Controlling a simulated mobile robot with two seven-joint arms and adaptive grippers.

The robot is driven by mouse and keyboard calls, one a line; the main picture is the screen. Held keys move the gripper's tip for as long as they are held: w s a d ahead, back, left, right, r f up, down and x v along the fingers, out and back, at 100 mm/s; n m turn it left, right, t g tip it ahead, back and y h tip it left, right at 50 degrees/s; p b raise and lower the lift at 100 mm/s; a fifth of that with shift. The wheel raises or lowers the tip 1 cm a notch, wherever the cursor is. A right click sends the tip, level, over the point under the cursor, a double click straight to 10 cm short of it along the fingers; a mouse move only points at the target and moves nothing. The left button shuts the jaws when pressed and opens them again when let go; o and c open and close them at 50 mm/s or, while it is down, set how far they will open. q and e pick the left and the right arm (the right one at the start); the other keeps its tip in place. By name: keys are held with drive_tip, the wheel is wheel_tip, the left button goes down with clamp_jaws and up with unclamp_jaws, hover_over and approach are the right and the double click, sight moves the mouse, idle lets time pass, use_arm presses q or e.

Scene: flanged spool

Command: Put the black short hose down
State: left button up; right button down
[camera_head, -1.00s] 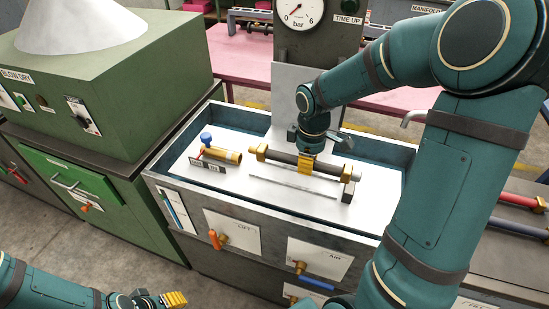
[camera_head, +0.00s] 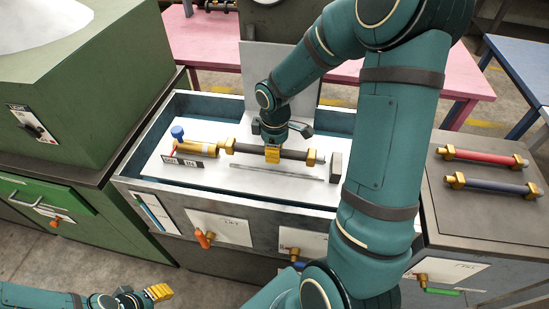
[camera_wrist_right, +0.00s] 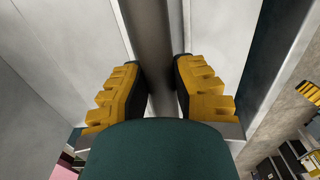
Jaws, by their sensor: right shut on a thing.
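The black short hose (camera_head: 295,154) has a dark body and brass fittings at both ends. It lies level, left to right, over the white deck (camera_head: 215,181) of the grey tank. My right gripper (camera_head: 272,153) points down and is shut on its middle. In the right wrist view, the dark hose (camera_wrist_right: 153,45) runs between the two yellow-padded fingers (camera_wrist_right: 158,90). I cannot tell whether the hose touches the deck. My left gripper (camera_head: 158,292) is low at the left, away from the tank, with its opening unclear.
A brass spigot with a blue knob (camera_head: 177,132) stands just left of the hose. A dark block (camera_head: 335,165) is at its right. Red (camera_head: 485,158) and blue (camera_head: 487,184) hoses lie on the right bench (camera_head: 455,215), which has bare room. Tank walls surround the deck.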

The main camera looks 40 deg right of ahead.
drive_tip(key=shift+f, duration=1.4)
drive_tip(key=shift+b, duration=0.3)
drive_tip(key=shift+f, duration=0.2)
drive_tip(key=c, duration=0.9)
unclamp_jaws()
drive_tip(key=shift+r, duration=0.1)
drive_tip(key=shift+r, duration=0.25)
wheel_tip(320, 180, up, 12)
drive_tip(key=p, duration=0.2)
drive_tip(key=shift+f+p, duration=0.1)
drive_tip(key=shift+p, duration=0.3)
